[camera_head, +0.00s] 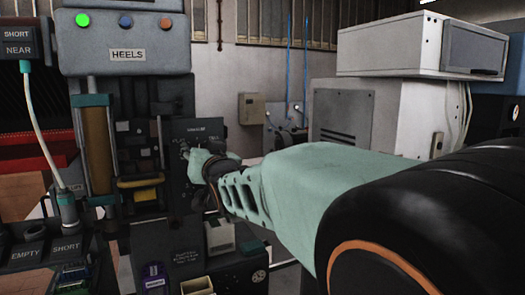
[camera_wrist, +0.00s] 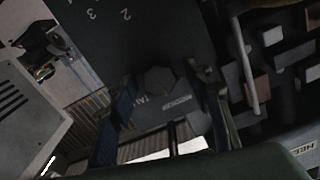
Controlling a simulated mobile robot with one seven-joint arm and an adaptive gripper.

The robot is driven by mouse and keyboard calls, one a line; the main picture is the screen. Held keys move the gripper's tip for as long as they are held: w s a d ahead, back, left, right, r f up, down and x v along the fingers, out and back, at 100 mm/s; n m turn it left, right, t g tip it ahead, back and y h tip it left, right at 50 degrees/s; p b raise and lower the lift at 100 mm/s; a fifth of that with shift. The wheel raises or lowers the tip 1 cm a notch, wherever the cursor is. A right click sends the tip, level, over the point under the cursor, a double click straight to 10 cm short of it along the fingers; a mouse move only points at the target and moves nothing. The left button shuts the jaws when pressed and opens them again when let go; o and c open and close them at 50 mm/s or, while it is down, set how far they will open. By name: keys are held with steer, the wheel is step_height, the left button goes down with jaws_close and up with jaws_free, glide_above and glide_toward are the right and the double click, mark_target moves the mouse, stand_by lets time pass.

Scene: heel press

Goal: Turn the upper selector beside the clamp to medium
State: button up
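The dark selector panel (camera_head: 205,128) stands right of the press and its clamp in the head view, with small lettering that is hard to read. In the wrist view a dark faceted knob (camera_wrist: 160,80) shows on the panel, with partly legible lettering below it. My gripper (camera_head: 186,153) is at the panel's front, covering part of it. In the wrist view my gripper (camera_wrist: 168,105) has its two fingers spread wide on either side of the knob, with gaps showing. I cannot tell whether they touch it. The knob's setting is not readable.
The press head (camera_head: 125,42) is labelled HEELS, with green, blue and orange lights. A yellow-handled clamp part (camera_head: 140,182) is below it. Labelled bins and small boxes (camera_head: 198,286) fill the lower left. A white cabinet (camera_head: 420,45) stands at the right behind my arm.

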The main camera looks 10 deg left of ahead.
steer(key=v, duration=1.2)
stand_by(0.5)
steer(key=s+d+f+g+h, duration=0.1)
steer(key=d+f+g+h, duration=0.1)
steer(key=d+f, duration=0.45)
steer(key=s+d+f+m+g+h+p, duration=0.1)
steer(key=s+d+f+g+h, duration=0.1)
steer(key=s+d+f, duration=0.2)
steer(key=s+d+f+m+g+h, duration=0.1)
steer(key=s+d+f+g+h, duration=0.2)
steer(key=s+d, duration=0.7)
steer(key=s+d+f+m+g+h+p, duration=0.1)
steer(key=s+d+f+g+h, duration=0.1)
steer(key=s+d+f, duration=0.5)
steer(key=s+d, duration=0.1)
steer(key=d, duration=0.3)
steer(key=shift+f+m+g+h+p, duration=0.15)
steer(key=shift+m+g+h+p, duration=0.15)
steer(key=shift+m, duration=0.1)
steer(key=shift+d, duration=0.1)
